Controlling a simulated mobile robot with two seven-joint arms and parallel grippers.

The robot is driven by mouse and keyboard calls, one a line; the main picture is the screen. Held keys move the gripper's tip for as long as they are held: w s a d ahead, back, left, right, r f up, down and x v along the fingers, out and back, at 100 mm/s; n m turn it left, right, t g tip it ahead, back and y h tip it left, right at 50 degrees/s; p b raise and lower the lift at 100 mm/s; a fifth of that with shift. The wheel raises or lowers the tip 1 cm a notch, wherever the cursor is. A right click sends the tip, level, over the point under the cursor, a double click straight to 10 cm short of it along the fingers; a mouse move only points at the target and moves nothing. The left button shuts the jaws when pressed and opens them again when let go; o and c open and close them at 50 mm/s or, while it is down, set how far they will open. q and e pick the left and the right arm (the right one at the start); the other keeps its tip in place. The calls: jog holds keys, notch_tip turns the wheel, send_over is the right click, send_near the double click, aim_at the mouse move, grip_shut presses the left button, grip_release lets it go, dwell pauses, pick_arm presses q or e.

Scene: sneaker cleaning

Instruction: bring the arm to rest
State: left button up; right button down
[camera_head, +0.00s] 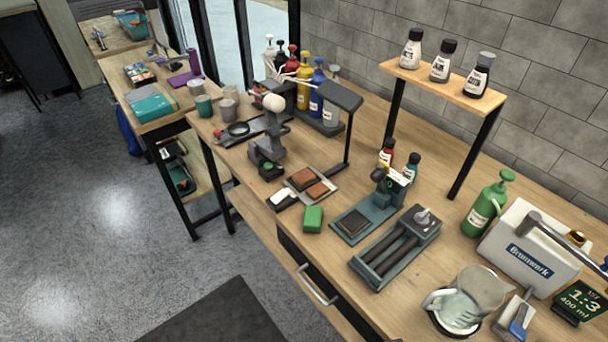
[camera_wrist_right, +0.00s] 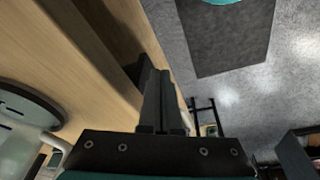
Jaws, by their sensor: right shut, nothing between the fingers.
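My right gripper (camera_wrist_right: 158,85) shows in the right wrist view. Its two dark fingers are together and hold nothing. It is beside the wooden workbench, with the grey floor also in that view. Neither gripper nor arm shows in the head view. My left gripper is in no view.
The workbench (camera_head: 262,202) carries a green sponge (camera_head: 313,218), a roller device (camera_head: 398,248), a green pump bottle (camera_head: 488,205), a white Brunwerk box (camera_head: 528,250) and a jug (camera_head: 462,305). A raised shelf (camera_head: 440,87) holds three bottles. A dark mat (camera_wrist_right: 228,40) lies on open floor.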

jog(key=s+d+f+g+b, duration=0.15)
jog(key=s+f, duration=0.25)
jog(key=f, duration=0.7)
jog(key=s+a+f+t+b, duration=0.1)
jog(key=s+f+b, duration=0.2)
jog(key=f, duration=0.7)
jog(key=s+d+f+g+b, duration=0.1)
jog(key=s+d+f+b, duration=0.1)
jog(key=s+f, duration=0.8)
jog(key=shift+s+d+b, duration=0.25)
jog(key=shift+s+b, duration=0.35)
jog(key=shift+s, duration=0.05)
